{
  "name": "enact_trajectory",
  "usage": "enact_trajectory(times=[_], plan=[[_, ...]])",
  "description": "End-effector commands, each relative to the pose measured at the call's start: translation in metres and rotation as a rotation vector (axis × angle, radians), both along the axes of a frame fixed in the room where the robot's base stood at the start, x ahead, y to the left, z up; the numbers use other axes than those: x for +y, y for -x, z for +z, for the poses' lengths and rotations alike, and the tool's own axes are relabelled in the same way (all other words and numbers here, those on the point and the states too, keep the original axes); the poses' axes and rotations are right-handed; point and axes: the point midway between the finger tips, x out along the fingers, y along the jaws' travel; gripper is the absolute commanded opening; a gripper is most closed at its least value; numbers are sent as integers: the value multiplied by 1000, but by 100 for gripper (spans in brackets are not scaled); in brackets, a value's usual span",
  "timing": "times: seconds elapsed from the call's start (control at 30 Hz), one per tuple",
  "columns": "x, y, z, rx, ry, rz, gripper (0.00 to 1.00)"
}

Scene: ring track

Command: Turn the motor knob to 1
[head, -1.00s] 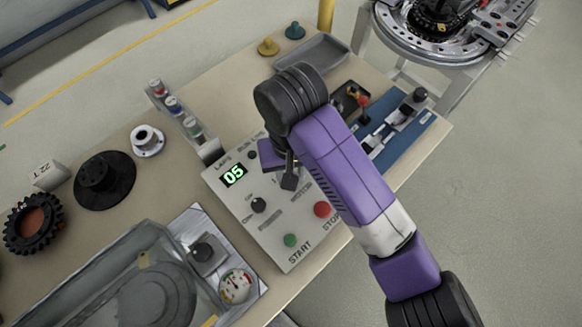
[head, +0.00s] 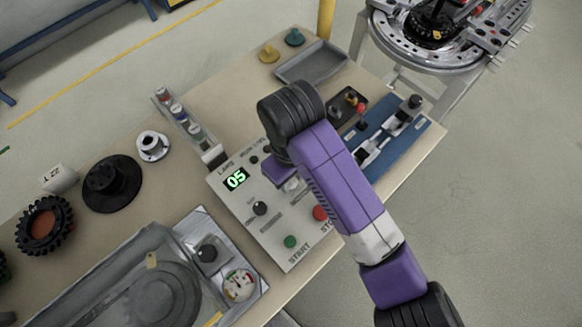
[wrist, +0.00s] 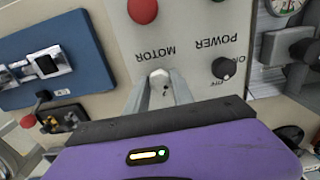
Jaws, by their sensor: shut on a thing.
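The control panel (head: 241,207) lies on the bench, with a display (head: 236,179) reading 05. In the wrist view my gripper (wrist: 160,85) has its two grey fingers on either side of the motor knob (wrist: 160,75), under the upside-down MOTOR label. It is shut on this knob, whose top shows pale between the fingertips. The number that the knob points to is hidden. In the head view my wrist and forearm cover the motor knob and part of the panel.
The black power knob (wrist: 224,67) stands close beside the gripper. The red stop button (head: 320,212) and green start button (head: 290,241) are near. A blue plate with fixtures (head: 395,140), a grey tray (head: 311,63) and a glass-covered box (head: 150,285) surround the panel.

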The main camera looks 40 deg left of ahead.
Motion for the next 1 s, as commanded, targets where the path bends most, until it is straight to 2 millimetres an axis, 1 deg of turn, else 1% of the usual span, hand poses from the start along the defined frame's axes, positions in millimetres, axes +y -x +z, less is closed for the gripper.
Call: enact_trajectory(times=[0.37, 0.4, 0.47, 0.5, 0.83, 0.93, 1.0], plan=[[0, 0, 0, 1, 1, 6, 0], [0, 0, 0, 1, 1, 5, 35], [0, 0, 0, 1, 1, 5, 46], [0, 0, 0, 1, 1, 5, 51], [0, 0, 2, 0, -1, 4, 51], [1, 0, 11, -1, -2, 5, 51], [1, -1, 20, -1, -3, 6, 51]])
